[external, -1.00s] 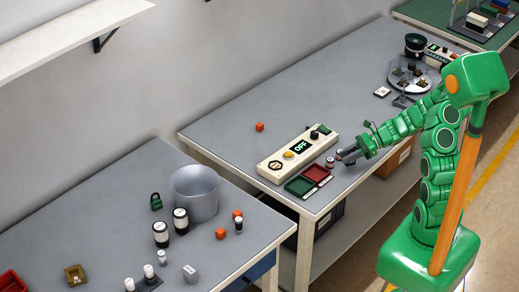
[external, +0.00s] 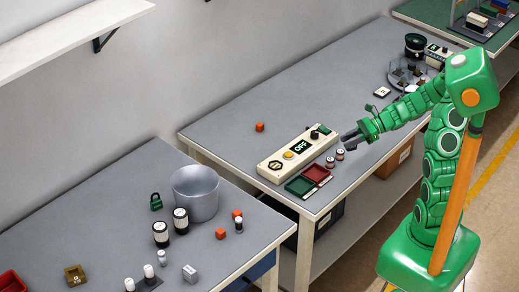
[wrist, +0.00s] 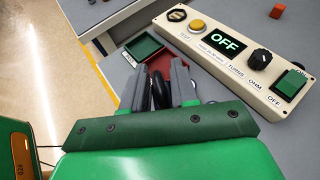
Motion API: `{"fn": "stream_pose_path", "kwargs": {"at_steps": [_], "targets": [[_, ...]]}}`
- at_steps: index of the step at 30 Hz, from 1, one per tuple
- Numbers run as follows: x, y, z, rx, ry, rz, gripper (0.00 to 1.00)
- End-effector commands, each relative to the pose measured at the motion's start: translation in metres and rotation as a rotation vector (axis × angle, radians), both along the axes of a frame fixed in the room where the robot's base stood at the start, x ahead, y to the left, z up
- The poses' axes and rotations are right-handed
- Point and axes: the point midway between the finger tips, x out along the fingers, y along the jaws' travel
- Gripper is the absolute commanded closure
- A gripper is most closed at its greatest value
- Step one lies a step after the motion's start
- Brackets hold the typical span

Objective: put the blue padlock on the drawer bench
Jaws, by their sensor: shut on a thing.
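My gripper (external: 347,140) is above the front edge of the middle bench, beside the OFF control box. In the wrist view its grey fingers (wrist: 156,80) are closed around a dark thing (wrist: 160,92), mostly hidden between them; I cannot tell its shape or colour well. No blue padlock is clearly visible. A green padlock (external: 156,202) stands on the left bench (external: 100,222), behind the black-and-white canisters. This bench has a blue drawer front (external: 262,267) under its right end.
The control box (external: 298,150) and the green and red trays (external: 300,186) lie near my gripper, with two small cylinders (external: 335,159) below it. A grey pot (external: 196,193), orange cubes and small canisters crowd the left bench's right part. Its back left is clear.

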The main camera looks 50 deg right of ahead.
Motion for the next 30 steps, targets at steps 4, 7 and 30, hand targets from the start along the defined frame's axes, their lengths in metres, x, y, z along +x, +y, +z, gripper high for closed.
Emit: {"fn": "stream_pose_path", "kwargs": {"at_steps": [4, 7, 30], "targets": [[0.008, 0.013, 0.001, -0.003, 0.0, 0.019, 1.0], [0.018, 0.028, 0.003, -0.007, -0.001, 0.04, 1.0], [0.076, 0.177, 0.018, -0.029, -0.01, 0.212, 1.0]]}}
